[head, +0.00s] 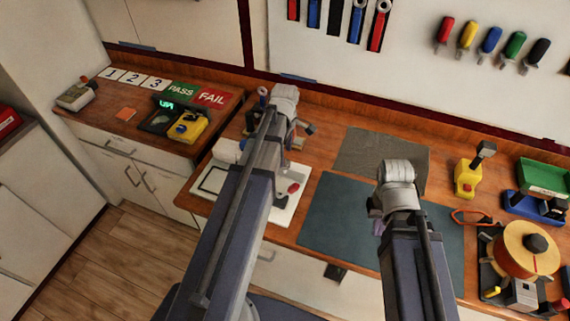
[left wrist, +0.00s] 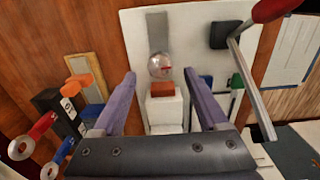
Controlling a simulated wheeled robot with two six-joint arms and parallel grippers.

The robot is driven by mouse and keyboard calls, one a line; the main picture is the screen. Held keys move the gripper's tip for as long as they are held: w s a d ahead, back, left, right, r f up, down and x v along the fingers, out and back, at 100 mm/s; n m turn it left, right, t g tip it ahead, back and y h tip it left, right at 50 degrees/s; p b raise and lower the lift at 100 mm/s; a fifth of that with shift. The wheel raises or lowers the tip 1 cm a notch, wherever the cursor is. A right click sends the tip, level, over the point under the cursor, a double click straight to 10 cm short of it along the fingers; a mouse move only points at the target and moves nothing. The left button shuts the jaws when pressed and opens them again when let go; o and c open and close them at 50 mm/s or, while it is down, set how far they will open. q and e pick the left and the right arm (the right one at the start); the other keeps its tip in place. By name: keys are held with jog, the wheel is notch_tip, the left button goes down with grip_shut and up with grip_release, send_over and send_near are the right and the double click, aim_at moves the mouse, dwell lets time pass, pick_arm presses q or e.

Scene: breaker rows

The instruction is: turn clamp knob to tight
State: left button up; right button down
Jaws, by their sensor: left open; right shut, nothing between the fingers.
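A round, clear-looking knob (left wrist: 160,66) with a red mark shows in the left wrist view. It sits on a white board (left wrist: 185,25), above an orange-red piece (left wrist: 162,89) and a white block (left wrist: 164,110). My left gripper (left wrist: 160,78) is open, its two purple fingers on either side of the knob in the picture. I cannot tell whether they touch it. In the head view the white board (head: 283,216) is partly behind my left arm, and the knob is hidden. My right gripper (head: 378,226) is shut and empty, above the dark mat.
A metal lever with a red handle (left wrist: 272,9) rises close right of the left gripper. Black, orange and blue parts (left wrist: 72,105) stand left of it. The dark mat (head: 330,225) is clear. A spool (head: 527,250) and a yellow tool (head: 467,178) stand right.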

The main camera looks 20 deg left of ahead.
pick_arm(q)
notch_tip(320, 180, down, 4)
jog(key=shift+r+b, duration=0.2)
jog(key=shift+b, duration=1.05)
pick_arm(e)
notch_tip(320, 180, down, 4)
jog(key=shift+r, duration=0.25)
pick_arm(q)
grip_shut()
